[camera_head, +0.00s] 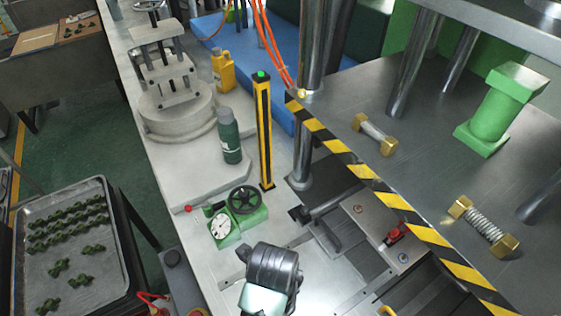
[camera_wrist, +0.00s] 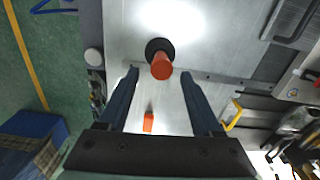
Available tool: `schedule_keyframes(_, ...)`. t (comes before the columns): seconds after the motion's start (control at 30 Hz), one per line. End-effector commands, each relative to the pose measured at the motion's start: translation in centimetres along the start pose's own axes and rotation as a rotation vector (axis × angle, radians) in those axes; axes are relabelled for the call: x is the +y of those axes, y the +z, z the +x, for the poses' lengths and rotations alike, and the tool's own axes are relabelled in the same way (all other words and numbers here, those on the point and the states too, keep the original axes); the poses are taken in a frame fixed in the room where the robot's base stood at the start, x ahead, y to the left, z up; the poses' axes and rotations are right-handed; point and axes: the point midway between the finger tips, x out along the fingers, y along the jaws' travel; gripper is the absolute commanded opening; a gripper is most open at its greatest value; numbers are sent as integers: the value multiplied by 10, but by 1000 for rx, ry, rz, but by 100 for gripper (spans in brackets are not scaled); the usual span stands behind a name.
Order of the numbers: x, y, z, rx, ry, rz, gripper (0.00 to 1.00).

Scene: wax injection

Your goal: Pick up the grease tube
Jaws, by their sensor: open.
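My gripper (camera_wrist: 160,76) is open in the wrist view, its two dark blue fingers reaching over a pale metal surface. An orange-red cylinder (camera_wrist: 161,67) with a dark round end shows between and just beyond the fingertips. It looks like the grease tube, seen nearly end-on, and I see no finger touching it. A smaller orange piece (camera_wrist: 148,122) lies lower down between the fingers; I cannot tell what it is. In the head view the fingers and the orange-red cylinder are not clear to see.
A dark green bottle (camera_head: 230,141) and a yellow bottle (camera_head: 222,72) stand on the pale bench in the head view. A yellow-black post (camera_head: 264,130) and striped press edge (camera_head: 350,158) rise to the right. A tray (camera_head: 28,285) of green parts is at left.

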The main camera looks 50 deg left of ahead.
Motion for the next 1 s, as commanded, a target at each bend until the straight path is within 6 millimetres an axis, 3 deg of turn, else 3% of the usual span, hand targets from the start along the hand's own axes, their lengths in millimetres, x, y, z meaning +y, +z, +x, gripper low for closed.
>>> schedule_keyframes(0.1,0,0,18,1,2,0,66)
schedule_keyframes(0.37,0,0,35,-1,-1,-1,66)
schedule_keyframes(0.7,0,-1,77,0,-1,-1,66)
schedule_keyframes(1.0,-1,0,82,-2,-3,-1,66)
